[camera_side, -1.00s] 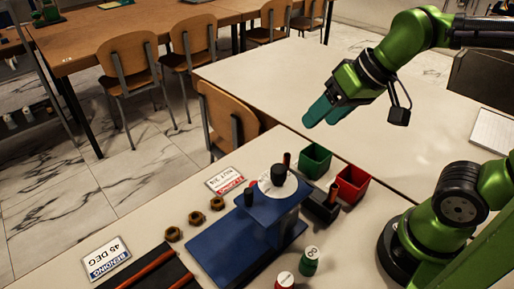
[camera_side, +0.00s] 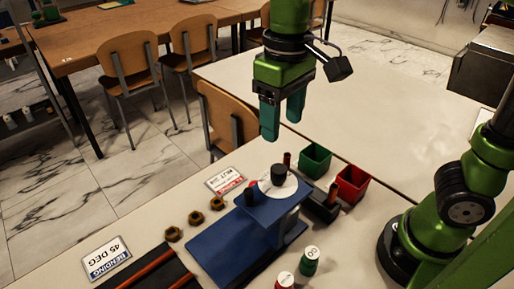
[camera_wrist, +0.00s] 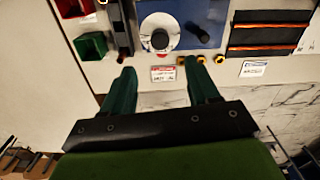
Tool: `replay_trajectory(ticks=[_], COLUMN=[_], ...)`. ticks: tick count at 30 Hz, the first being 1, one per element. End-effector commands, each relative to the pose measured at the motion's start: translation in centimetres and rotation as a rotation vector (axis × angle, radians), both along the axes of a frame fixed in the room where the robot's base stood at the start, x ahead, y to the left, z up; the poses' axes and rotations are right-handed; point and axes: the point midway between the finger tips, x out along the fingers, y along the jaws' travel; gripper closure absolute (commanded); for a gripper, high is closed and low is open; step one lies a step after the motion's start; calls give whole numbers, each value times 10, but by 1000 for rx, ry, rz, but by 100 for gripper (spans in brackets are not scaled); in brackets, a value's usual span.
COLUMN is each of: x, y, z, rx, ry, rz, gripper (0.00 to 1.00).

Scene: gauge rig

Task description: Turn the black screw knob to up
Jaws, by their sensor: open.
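The black screw knob (camera_side: 278,174) stands on a white round dial (camera_side: 291,188) on top of the blue gauge rig (camera_side: 262,213). In the wrist view the knob (camera_wrist: 160,39) shows from above on the white disc. A small red spot sits at the disc's edge beside a smaller dark post (camera_side: 251,195). My gripper (camera_side: 283,134) points down above and behind the knob, apart from it. Its two green fingers are open and empty, and in the wrist view the fingers (camera_wrist: 159,78) are spread wide with nothing between them. Markings on the dial are too small to read.
Green (camera_side: 314,160) and red (camera_side: 352,184) bins stand right of the rig. Several brass nuts (camera_side: 195,217) and a label card (camera_side: 226,180) lie left of it. Two capped bottles (camera_side: 309,261) stand in front. A bending board with rods (camera_side: 155,272) lies front left.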

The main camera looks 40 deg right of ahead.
Motion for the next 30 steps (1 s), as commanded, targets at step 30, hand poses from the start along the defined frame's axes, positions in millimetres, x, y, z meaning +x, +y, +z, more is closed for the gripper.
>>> replay_trajectory(ticks=[30], x=[0], y=[0], z=[-111], rx=[0], ry=[-1], rz=[-1], gripper=[46])
